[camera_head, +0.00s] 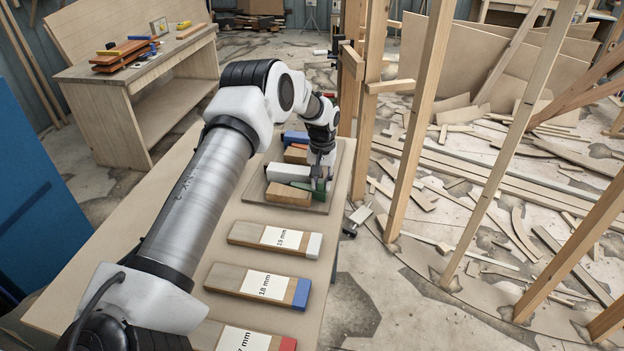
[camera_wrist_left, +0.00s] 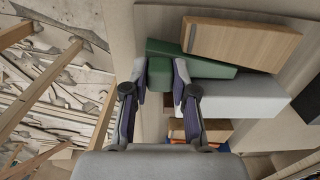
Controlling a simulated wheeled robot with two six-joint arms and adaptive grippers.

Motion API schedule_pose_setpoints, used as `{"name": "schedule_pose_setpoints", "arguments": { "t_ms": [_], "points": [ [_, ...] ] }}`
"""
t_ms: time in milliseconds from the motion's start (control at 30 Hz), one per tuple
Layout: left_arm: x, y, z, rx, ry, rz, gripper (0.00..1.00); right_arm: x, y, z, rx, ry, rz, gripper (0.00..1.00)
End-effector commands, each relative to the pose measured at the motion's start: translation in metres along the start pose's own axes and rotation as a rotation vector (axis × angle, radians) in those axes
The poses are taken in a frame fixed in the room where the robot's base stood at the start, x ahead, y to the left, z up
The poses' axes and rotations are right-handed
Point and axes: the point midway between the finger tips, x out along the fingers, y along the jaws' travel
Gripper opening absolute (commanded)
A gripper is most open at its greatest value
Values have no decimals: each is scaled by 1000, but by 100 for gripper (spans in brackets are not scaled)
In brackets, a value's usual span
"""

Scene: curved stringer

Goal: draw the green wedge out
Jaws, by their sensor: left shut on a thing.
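The green wedge (camera_head: 320,185) lies at the right side of a low tray (camera_head: 322,208) on the workbench, among other blocks. In the left wrist view the green wedge (camera_wrist_left: 208,68) lies between a wooden-faced block and a white-grey block. My left gripper (camera_head: 322,172) is down at the tray. In the left wrist view its two fingers (camera_wrist_left: 160,82) are at the wedge's left end, shut on it. The fingers cover part of the wedge. My right gripper is in neither view.
In the tray, a white block (camera_head: 288,172) and a wooden block (camera_head: 288,194) sit close beside the wedge. Labelled boards with white (camera_head: 276,239), blue (camera_head: 258,285) and red (camera_head: 243,338) ends lie nearer on the bench. Upright timber posts (camera_head: 420,120) stand to the right.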

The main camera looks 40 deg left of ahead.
Motion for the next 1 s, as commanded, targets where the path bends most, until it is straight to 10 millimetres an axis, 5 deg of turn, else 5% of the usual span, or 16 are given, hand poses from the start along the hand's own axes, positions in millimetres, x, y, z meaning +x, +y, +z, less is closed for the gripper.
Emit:
{"name": "schedule_pose_setpoints", "arguments": {
  "t_ms": [133,167,233,633,1000],
  "points": [
    [2,2,2,-1,-4,2,0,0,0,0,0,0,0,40],
    [3,2,2,-1,-4,2,30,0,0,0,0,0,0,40],
    [2,2,2,-1,-4,2,52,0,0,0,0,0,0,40],
    [-9,1,0,-1,0,2,52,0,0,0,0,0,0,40],
    [-94,4,-1,0,-2,1,52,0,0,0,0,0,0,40]
  ]
}}
